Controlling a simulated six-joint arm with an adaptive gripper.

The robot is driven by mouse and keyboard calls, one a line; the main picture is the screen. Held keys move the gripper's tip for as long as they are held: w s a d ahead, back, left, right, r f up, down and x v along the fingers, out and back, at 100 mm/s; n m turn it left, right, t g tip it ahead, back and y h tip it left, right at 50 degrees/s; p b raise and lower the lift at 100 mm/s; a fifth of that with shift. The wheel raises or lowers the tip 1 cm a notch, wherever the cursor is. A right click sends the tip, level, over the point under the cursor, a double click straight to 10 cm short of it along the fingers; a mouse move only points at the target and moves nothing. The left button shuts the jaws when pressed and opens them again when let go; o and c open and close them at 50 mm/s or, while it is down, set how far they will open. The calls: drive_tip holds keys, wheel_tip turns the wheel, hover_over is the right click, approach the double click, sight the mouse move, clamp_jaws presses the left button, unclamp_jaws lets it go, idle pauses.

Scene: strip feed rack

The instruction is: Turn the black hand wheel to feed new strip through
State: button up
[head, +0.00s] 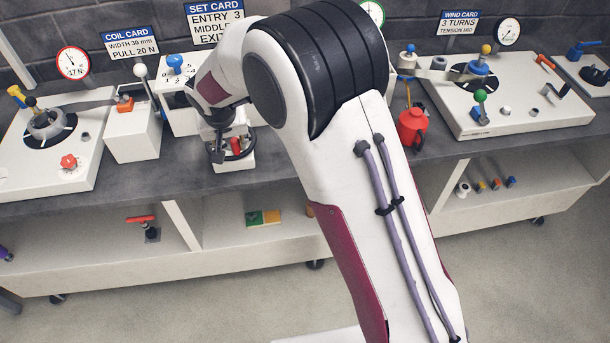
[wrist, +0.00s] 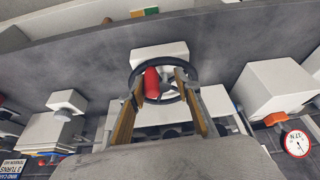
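The black hand wheel (wrist: 166,64) stands in front of a white block (wrist: 160,51) in the wrist view. A red handle (wrist: 152,83) sticks out from the wheel towards the camera. My gripper (wrist: 160,80) is open, its two fingers spread on either side of the red handle. The handle is closer to the left finger, and a gap shows before the right finger. Whether the left finger touches it I cannot tell. In the head view my gripper (head: 221,146) is at the wheel (head: 247,150), which it partly hides.
A white box with an orange block (head: 125,104) stands left of the wheel. A white unit with a blue knob (head: 175,62) is behind my wrist. A red can (head: 411,128) is to the right. The bench's front edge lies close to the wheel.

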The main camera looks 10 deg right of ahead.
drive_tip(key=shift+a+m, duration=0.2)
drive_tip(key=shift+m, duration=0.1)
drive_tip(key=shift+r, duration=0.25)
drive_tip(key=v, duration=0.7)
drive_tip(key=s+d+r+n+g, duration=0.1)
drive_tip(key=s+d+r, duration=0.1)
drive_tip(key=s+d, duration=0.5)
drive_tip(key=s+d+r+n+g, duration=0.1)
drive_tip(key=s+d+r, duration=0.2)
drive_tip(key=s+d, duration=0.4)
drive_tip(key=shift+s+d+r+n, duration=0.35)
drive_tip(key=shift+s+d+n, duration=0.05)
drive_tip(key=shift+s, duration=2.7)
drive_tip(key=shift+a, duration=0.15)
